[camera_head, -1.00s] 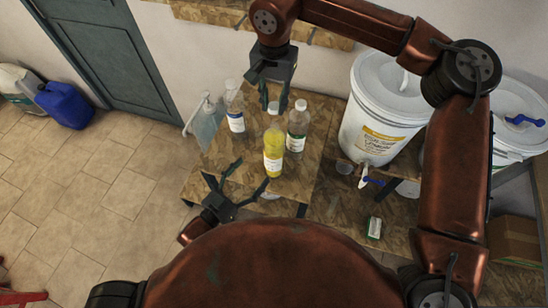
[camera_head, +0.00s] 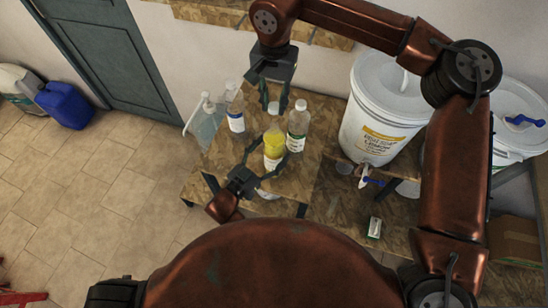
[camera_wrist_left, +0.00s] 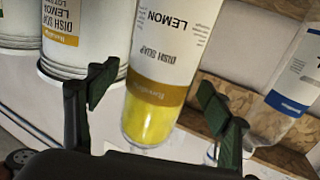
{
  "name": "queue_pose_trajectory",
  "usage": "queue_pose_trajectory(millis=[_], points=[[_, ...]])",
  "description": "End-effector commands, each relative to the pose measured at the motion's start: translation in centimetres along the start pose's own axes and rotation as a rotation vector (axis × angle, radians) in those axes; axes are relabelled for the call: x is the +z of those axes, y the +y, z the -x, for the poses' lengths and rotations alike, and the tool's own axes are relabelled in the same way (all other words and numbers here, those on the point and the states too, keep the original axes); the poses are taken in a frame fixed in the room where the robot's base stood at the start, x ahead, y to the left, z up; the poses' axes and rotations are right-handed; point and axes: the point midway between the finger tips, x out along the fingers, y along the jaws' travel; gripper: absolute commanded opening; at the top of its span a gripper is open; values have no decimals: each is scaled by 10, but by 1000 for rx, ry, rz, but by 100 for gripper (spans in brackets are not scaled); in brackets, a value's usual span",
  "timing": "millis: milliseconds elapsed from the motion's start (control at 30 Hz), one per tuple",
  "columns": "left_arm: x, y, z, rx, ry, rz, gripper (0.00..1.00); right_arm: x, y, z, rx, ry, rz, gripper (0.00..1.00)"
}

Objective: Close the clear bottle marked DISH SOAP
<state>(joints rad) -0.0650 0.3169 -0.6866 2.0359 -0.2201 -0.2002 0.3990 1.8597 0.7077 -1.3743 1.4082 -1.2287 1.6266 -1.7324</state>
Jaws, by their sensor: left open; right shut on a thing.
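The clear bottle with yellow liquid (camera_head: 273,146) stands upright on the wooden bench in the head view. In the left wrist view this bottle (camera_wrist_left: 158,100) shows a label reading LEMON DISH SOAP. My left gripper (camera_head: 267,163) is open, with its fingers on either side of the bottle's lower part; contact is not clear. In the left wrist view the left gripper's fingers (camera_wrist_left: 156,92) flank the bottle. My right gripper (camera_head: 273,93) is above the bottle, shut on a small pale cap (camera_head: 273,108). Whether the cap touches the neck cannot be told.
A clear bottle with a blue-edged label (camera_head: 236,112) stands left of the yellow one, and a green-labelled bottle (camera_head: 297,125) stands close at its right. A pump bottle (camera_head: 205,122) is further left. A large white bucket (camera_head: 375,110) stands at the right.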

Motion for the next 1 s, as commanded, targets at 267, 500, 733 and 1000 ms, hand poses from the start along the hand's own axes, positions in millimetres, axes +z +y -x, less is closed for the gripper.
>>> queue_pose_trajectory(millis=[267,500,733,1000], points=[[0,0,-6,0,0,0,73,0,0,0,0,0,0,17],[0,0,-6,0,0,0,65,0,0,0,0,0,0,17],[0,0,-6,0,0,0,50,0,0,0,0,0,0,17],[0,0,-6,0,0,0,31,0,0,0,0,0,0,17]])
